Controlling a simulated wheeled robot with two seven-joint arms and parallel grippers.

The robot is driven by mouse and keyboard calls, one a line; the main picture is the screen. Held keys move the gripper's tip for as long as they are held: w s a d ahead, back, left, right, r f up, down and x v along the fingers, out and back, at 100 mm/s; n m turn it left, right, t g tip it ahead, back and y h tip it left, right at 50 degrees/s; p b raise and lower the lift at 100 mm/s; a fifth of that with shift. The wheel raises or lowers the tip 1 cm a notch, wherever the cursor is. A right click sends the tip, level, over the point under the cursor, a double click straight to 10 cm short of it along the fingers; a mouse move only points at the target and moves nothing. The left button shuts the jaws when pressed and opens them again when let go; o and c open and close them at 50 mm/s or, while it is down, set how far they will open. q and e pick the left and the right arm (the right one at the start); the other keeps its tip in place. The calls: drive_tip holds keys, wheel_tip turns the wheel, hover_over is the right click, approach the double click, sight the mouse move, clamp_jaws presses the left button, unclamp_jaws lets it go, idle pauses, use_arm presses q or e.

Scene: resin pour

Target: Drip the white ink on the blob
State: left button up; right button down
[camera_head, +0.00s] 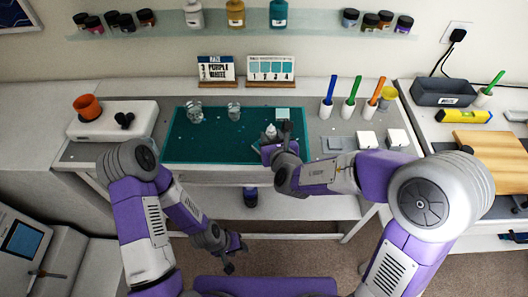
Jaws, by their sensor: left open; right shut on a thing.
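My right gripper (279,138) is over the right part of the teal mat (215,148), shut on a small white bottle (270,131), which I take to be the white ink. The fingers and arm hide part of the bottle and the mat around it. I cannot make out a blob; the spot under the bottle is hidden. My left gripper (237,257) is open and empty, low in front of the table's front edge. Two clear cups (195,113) stand on the mat's back left.
Blue, green and orange markers (350,102) stand in white holders right of the mat. Small white blocks (367,139) lie in front of them. A grey-white machine with an orange cup (88,107) stands at the left. Two cards (270,69) stand behind the mat. Jars line the shelf (210,30).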

drive_tip(key=shift+r, duration=0.1)
drive_tip(key=shift+r+p, duration=0.75)
drive_tip(key=shift+r, duration=0.3)
drive_tip(key=shift+f, duration=0.1)
